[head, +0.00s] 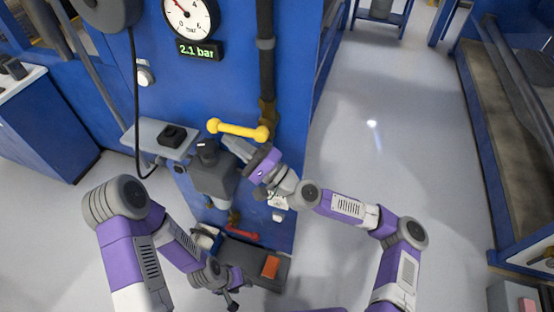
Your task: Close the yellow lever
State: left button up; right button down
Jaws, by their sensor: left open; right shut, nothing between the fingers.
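The yellow lever (238,129) is on the front of the blue machine, below the gauge. It lies nearly level, with a round knob at its left end, and its right end meets a brass fitting (267,112) on the dark vertical pipe. My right gripper (236,146) is shut and empty, just below the lever; I cannot tell whether it touches it. My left gripper (232,303) is low, near the front of the dark tray, open and away from the lever.
A pressure gauge (189,18) sits above a display (199,50) reading 2.1 bar. A grey shelf (150,136) with a black box sticks out left of the lever. A red handle (241,236) and an orange block (270,266) are lower down.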

jog(key=s+d+f+b, duration=0.1)
jog(key=s+d+f, duration=0.1)
jog(key=f, duration=0.3)
jog(key=s+d+f+b, duration=0.2)
jog(key=s+d+f, duration=0.1)
jog(key=f, duration=0.2)
jog(key=shift+d+f+b, duration=0.3)
jog(key=shift+d+f, duration=0.1)
jog(key=shift+w, duration=0.1)
